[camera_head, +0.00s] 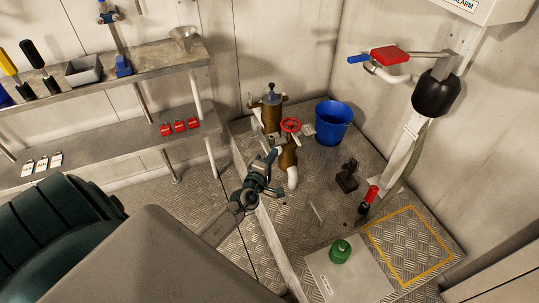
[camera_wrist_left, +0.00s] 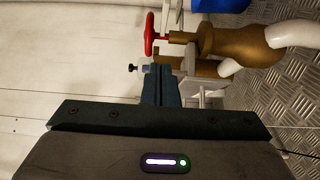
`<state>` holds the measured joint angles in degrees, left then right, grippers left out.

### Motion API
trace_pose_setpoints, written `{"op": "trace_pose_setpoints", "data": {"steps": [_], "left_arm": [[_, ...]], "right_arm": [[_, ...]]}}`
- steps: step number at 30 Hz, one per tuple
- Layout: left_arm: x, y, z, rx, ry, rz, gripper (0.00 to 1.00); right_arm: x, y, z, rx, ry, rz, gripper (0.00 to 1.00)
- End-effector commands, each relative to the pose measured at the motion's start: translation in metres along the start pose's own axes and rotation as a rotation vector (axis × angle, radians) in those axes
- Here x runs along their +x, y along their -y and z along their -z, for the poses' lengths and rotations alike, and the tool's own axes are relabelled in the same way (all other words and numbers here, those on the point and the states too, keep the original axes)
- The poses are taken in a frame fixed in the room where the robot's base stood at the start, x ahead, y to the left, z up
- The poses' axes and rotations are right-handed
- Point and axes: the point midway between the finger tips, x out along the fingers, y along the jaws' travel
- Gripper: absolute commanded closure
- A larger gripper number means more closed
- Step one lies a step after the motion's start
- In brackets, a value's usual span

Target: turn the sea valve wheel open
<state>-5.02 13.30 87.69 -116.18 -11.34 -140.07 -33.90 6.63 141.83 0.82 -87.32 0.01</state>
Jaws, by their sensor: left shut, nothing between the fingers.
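The red sea valve wheel (camera_head: 291,125) sits on a brass valve body (camera_head: 287,156) on the raised plate floor in the head view. In the left wrist view the wheel (camera_wrist_left: 149,34) shows nearly edge-on, with its stem running right into the brass body (camera_wrist_left: 240,45). My left gripper (camera_head: 271,157) is in front of and slightly left of the valve, below the wheel in the picture. Its fingers (camera_wrist_left: 158,82) are shut and empty, pointing toward the wheel with a gap between. My right gripper is not in view.
A brass strainer with a grey lid (camera_head: 271,100) stands just left of the wheel. A blue bucket (camera_head: 333,121) is behind it on the right. A white pipe elbow (camera_head: 292,177) leaves the valve. A dark fitting (camera_head: 347,176) and green knob (camera_head: 340,250) are nearer right.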

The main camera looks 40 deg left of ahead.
Motion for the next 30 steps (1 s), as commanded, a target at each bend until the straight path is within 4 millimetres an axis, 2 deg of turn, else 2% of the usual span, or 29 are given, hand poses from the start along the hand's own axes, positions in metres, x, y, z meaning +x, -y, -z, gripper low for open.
{"op": "trace_pose_setpoints", "data": {"steps": [1,6,12,18,30], "left_arm": [[0.013,0.001,0.0,-0.001,-0.001,-0.002,1.0],[0.046,0.001,0.0,-0.002,0.0,-0.002,1.0],[0.066,0.0,-0.021,-0.004,0.0,0.0,1.0],[0.073,0.0,-0.029,-0.003,0.0,0.0,1.0],[0.074,0.0,-0.029,-0.003,-0.002,0.0,1.0]], "right_arm": [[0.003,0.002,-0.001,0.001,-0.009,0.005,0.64],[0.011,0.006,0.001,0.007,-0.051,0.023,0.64],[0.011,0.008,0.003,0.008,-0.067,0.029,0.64],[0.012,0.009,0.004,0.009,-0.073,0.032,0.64],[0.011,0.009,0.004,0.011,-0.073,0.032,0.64]]}}
